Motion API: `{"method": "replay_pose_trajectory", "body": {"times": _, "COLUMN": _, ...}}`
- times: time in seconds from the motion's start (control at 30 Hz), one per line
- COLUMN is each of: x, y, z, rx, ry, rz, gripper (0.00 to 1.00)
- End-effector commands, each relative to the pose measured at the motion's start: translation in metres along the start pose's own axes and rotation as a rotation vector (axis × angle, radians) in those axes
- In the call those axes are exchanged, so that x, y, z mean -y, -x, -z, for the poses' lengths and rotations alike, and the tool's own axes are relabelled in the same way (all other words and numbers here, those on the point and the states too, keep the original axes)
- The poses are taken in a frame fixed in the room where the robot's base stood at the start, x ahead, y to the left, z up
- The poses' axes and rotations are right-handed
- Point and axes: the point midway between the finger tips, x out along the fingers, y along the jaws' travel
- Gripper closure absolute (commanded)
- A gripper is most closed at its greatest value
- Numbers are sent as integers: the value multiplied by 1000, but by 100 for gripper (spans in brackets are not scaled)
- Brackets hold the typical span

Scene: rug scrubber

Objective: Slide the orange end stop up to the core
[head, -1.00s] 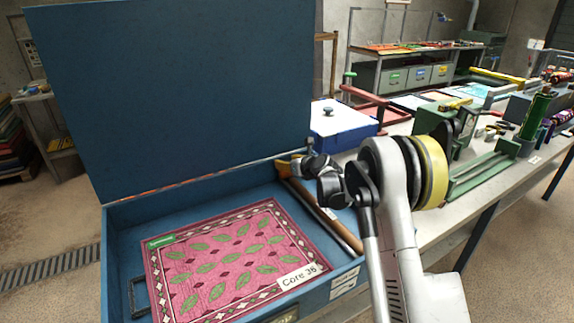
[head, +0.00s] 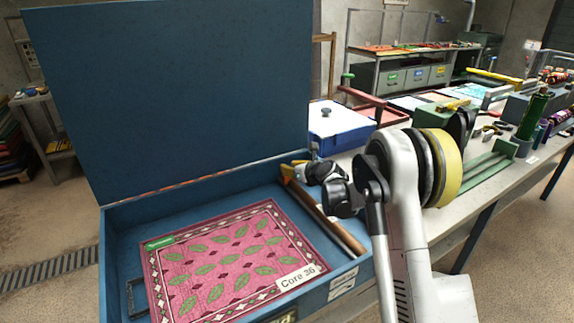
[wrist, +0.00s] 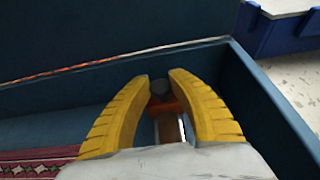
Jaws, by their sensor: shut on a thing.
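The orange end stop (wrist: 164,105) shows in the wrist view between the two yellow fingers of my gripper (wrist: 160,85), which are shut on it. A dark round end shows just beyond it. The brown core (wrist: 168,130) runs back from the stop toward my wrist and is partly hidden by the gripper body. In the head view the core (head: 337,232) lies along the right side of the blue case, and my gripper (head: 289,172) is at its far end. The wrist hides part of the core there, so I cannot tell the gap between stop and core.
The open blue case (head: 115,245) has its tall lid (head: 180,90) raised at the back. A pink leaf-patterned rug (head: 230,255) lies inside with a "Core 36" label (head: 298,278). The case walls stand close around my gripper. A blue-white box (head: 340,125) stands behind on the bench.

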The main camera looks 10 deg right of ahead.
Motion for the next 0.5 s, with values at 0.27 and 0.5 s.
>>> {"method": "replay_pose_trajectory", "body": {"times": 0.27, "x": 0, "y": -1, "z": -1, "rx": 0, "ry": 0, "rz": 0, "gripper": 54}}
{"method": "replay_pose_trajectory", "body": {"times": 0.5, "x": 0, "y": -1, "z": -1, "rx": 0, "ry": 0, "rz": 0, "gripper": 54}}
